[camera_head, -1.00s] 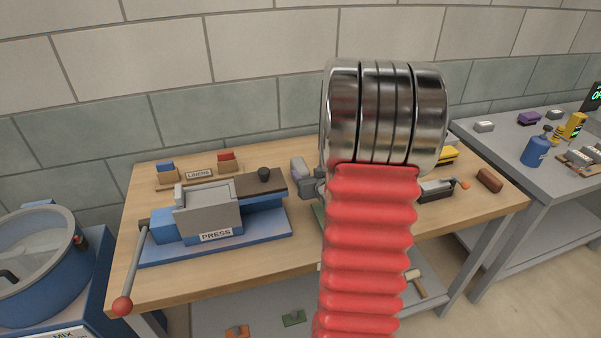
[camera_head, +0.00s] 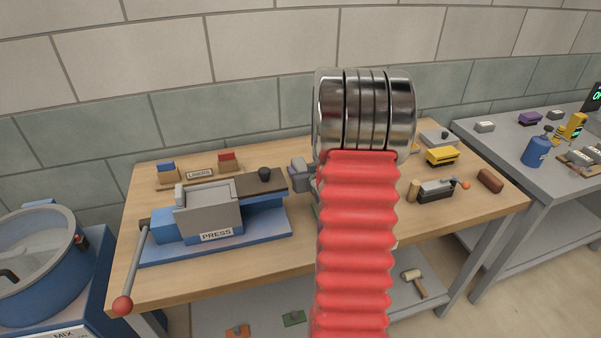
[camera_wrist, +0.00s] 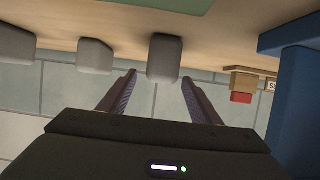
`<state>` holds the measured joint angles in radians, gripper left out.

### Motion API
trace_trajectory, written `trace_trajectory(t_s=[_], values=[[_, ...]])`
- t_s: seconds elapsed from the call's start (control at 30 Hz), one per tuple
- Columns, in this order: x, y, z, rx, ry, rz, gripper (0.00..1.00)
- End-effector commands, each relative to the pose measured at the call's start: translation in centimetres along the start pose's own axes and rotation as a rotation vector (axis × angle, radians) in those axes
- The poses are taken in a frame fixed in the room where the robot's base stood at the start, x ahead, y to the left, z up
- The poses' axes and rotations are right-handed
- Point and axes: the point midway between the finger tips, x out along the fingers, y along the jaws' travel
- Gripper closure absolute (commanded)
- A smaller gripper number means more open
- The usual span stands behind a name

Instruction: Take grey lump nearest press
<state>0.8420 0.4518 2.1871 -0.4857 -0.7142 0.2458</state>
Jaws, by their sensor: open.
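In the wrist view three grey lumps show in a row. The grey lump nearest the press (camera_wrist: 164,55) is in line with the gap between the fingers of my gripper (camera_wrist: 159,78), at the fingertips. My gripper is open and not closed on it. I cannot tell how far between the fingers it is. The middle lump (camera_wrist: 95,56) and the far lump (camera_wrist: 16,43) stand to the left, apart from the fingers. The blue press (camera_wrist: 292,92) is at the right; in the head view it stands at the table's left (camera_head: 208,215). My arm hides much of the lump area there.
A red liner block (camera_wrist: 241,97) on a wooden holder lies between lump and press in the wrist view. In the head view a yellow block (camera_head: 442,156), a clamp (camera_head: 436,189) and a brown brick (camera_head: 490,181) are right of my arm. A mixing pot (camera_head: 40,265) stands far left.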

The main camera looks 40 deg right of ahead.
Motion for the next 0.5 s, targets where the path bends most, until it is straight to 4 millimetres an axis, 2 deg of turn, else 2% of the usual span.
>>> trace_trajectory(t_s=[0.23,0.5], values=[[2.9,-0.1,0.1,0.0,0.0,0.0,0.42],[3.4,-0.1,0.0,0.0,0.001,0.0,0.42]])
